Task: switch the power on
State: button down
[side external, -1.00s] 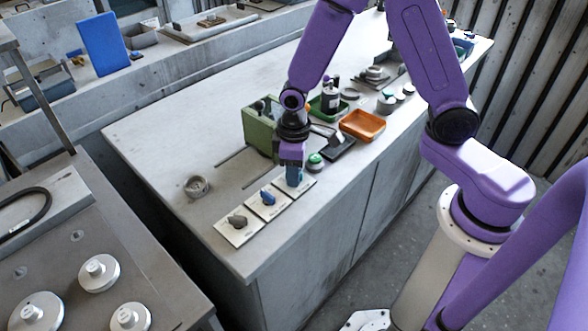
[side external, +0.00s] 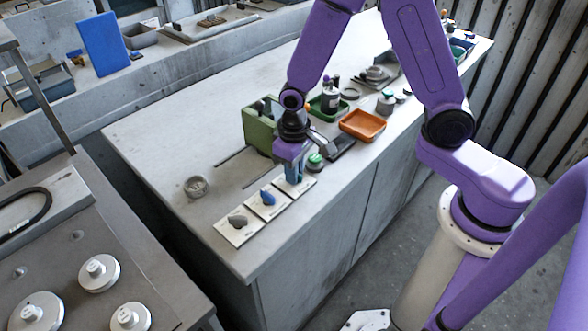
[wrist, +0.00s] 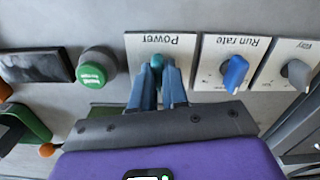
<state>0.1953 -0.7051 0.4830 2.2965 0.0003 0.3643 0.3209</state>
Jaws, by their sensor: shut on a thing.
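The white Power plate (wrist: 185,46) lies on the bench, its label upside down in the wrist view. Its small teal knob (wrist: 157,61) sits between the blue fingertips of my gripper (wrist: 158,75), which is shut on it. In the side view my gripper (side external: 294,177) points down onto the last plate of the row, and the fingers hide the knob there. The knob's exact angle is hard to read because the fingers cover most of it.
The Run rate plate with a blue knob (wrist: 235,73) and a third plate with a grey knob (wrist: 297,73) sit beside the Power plate. A green button (wrist: 92,74) is close on its other side. A green box (side external: 258,132) and an orange tray (side external: 362,125) stand behind.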

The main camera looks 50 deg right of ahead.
jog(key=shift+w, duration=0.15)
jog(key=m, duration=0.4)
jog(key=shift+m, duration=0.3)
jog(key=m, duration=0.4)
jog(key=shift+m, duration=0.3)
jog(key=c, duration=1.2)
grip_release()
jog(key=shift+c, duration=0.2)
jog(key=shift+r, duration=3)
